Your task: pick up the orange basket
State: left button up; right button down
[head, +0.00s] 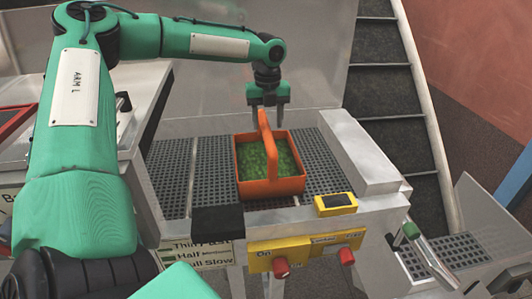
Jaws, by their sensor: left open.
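The orange basket (286,187) sits on the dark perforated grate in the middle of the head view. Green material (252,160) fills it, and its orange handle stands up across the top. My left gripper (268,105) is open, pointing down at the top of the handle. Its fingers appear on either side of the handle's upper end. I cannot tell whether they touch it. My right gripper is not in view.
The grate (325,172) is bare on both sides of the basket. A pale metal block (358,150) borders it on the right. In front are a yellow box (336,204) and a yellow panel with red knobs (281,267). Stairs (385,110) rise at the right.

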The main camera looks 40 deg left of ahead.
aim_at(265, 126)
pick_arm(q)
jog(key=shift+s+f+p, duration=0.15)
jog(key=shift+f+p, duration=0.2)
notch_tip(265, 126, down, 3)
jog(key=shift+s+a+f+p, duration=0.15)
jog(key=shift+f+p, duration=0.05)
jog(key=shift+p, duration=0.55)
jog(key=shift+f, duration=0.45)
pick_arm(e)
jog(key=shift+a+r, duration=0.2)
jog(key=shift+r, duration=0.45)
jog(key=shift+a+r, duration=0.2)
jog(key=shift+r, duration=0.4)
pick_arm(q)
jog(key=c, duration=0.4)
grip_shut()
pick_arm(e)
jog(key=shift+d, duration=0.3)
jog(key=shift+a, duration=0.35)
pick_arm(q)
jog(key=shift+r, duration=0.1)
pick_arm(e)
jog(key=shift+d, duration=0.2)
